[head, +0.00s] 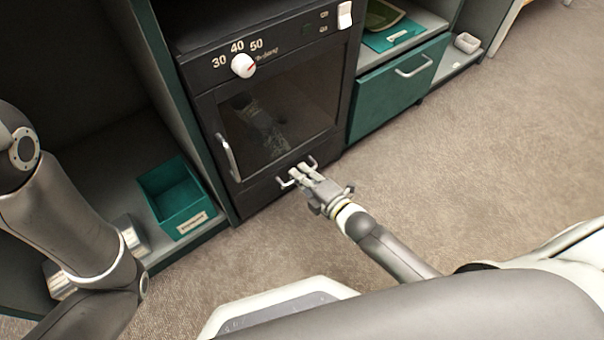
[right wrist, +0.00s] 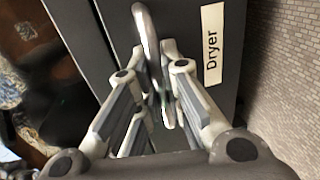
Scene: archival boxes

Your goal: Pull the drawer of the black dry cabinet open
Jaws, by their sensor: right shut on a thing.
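The black dry cabinet (head: 204,104) stands in the middle of the head view, with a dark glass door (head: 285,105) and a white knob on its panel. Its drawer (head: 256,196) is the low front below the door and looks flush with the cabinet. My right gripper (head: 296,176) is at the drawer, shut on the drawer's metal handle (head: 313,163). In the right wrist view the fingers close around the handle (right wrist: 146,30), beside a white "Dryer" label (right wrist: 212,45). My left arm shows at the left of the head view, but its gripper is not visible.
A teal box (head: 172,194) sits on the low shelf left of the cabinet. A teal drawer front (head: 397,88) with a metal handle is to the right. Carpeted floor (head: 480,150) in front and to the right is clear.

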